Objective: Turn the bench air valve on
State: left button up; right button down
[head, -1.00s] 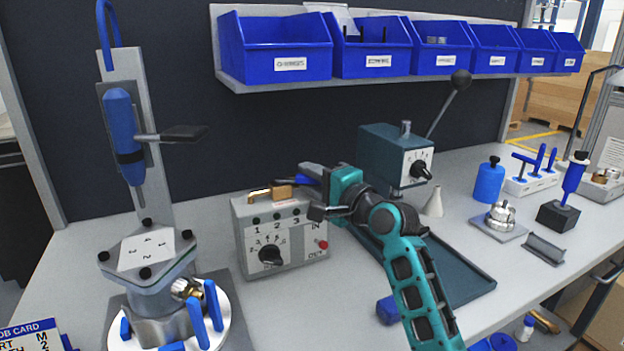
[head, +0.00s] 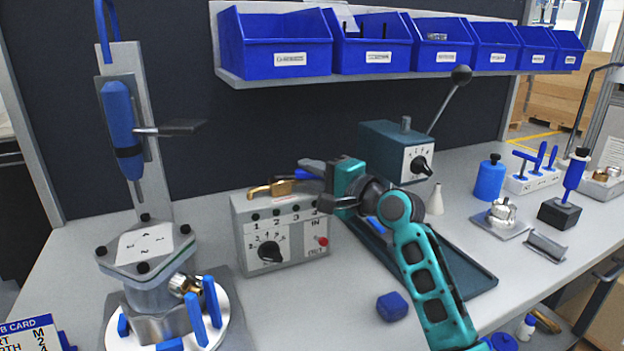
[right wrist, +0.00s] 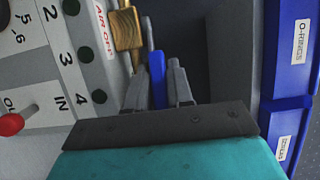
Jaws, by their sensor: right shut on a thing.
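The bench air valve is a brass body (head: 270,188) on the back top of a grey control box (head: 285,228), with a blue lever (head: 306,174). In the right wrist view the brass body (right wrist: 127,32) stands beside an "AIR OFF" label (right wrist: 104,32). My right gripper (head: 318,185) comes from the right, at the box's back right top corner. It is shut on the blue lever (right wrist: 157,78), which shows between its two grey fingers. The lever's far end is hidden by the gripper. My left gripper is not in view.
Blue bins (head: 372,58) hang above. A teal press (head: 392,150) stands behind my right arm. A clamp fixture (head: 150,250) is at left. A blue block (head: 392,306) lies in front.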

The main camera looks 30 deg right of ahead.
jog(key=y+b, duration=0.1)
jog(key=n+g+y+b, duration=0.1)
jog(key=w+n+y+b, duration=0.1)
jog(key=shift+w+d+f+g, duration=0.1)
jog(key=shift+d+f+g, duration=0.15)
jog(key=shift+f+g, duration=0.05)
jog(key=shift+w+n+y+b, duration=0.15)
jog(key=shift+n+y+b, duration=0.15)
jog(key=shift+n+y, duration=0.15)
jog(key=shift+w+r+n+g+y, duration=0.15)
jog(key=shift+n+g+y, duration=0.1)
jog(key=shift+g+y, duration=0.2)
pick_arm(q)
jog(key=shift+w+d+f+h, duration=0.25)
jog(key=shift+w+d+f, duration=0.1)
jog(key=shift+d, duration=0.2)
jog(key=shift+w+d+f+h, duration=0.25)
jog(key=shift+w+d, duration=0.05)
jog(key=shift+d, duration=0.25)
pick_arm(e)
jog(key=shift+r, duration=0.1)
jog(key=c, duration=1.1)
grip_release()
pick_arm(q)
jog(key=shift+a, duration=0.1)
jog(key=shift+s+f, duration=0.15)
pick_arm(e)
jog(key=shift+d, duration=0.1)
